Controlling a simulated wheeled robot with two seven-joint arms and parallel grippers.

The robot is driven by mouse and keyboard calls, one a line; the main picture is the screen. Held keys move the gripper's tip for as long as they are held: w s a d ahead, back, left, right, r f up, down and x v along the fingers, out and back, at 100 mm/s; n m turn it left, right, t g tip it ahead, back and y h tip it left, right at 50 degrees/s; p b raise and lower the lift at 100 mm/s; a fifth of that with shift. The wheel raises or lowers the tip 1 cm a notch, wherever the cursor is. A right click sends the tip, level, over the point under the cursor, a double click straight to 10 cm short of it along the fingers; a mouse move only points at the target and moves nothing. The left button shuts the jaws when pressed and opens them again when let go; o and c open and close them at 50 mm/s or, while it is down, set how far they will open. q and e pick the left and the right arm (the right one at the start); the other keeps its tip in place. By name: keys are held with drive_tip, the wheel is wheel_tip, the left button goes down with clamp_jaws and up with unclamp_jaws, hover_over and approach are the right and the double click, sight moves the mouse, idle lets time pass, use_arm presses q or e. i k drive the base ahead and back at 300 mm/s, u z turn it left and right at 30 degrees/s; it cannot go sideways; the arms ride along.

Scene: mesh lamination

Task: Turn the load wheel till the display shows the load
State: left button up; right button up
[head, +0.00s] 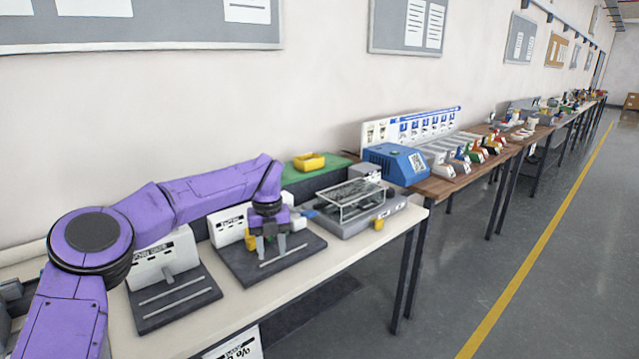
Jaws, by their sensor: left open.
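My left gripper (271,247) comes in from the left on a purple arm and points down, open. Its fingertips are close above a dark base plate (296,262) with a pale rail; I cannot tell whether they touch it. A white panel with black lettering (228,226) stands behind that plate, partly hidden by my arm. A small yellow part (251,239) shows just left of the gripper, partly covered by it. I cannot make out a load wheel or a display reading for certain. My right gripper is not in view.
A similar dark plate (172,314) with a white panel stands to the left. To the right is a grey machine with a clear cover (356,197) and a yellow knob (379,225). The front table strip (320,268) is clear.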

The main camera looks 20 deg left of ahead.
sight(390, 192)
drive_tip(key=u, duration=0.5)
drive_tip(key=i, duration=0.95)
drive_tip(key=z, duration=0.4)
drive_tip(key=i, duration=1.05)
drive_tip(key=z, duration=0.85)
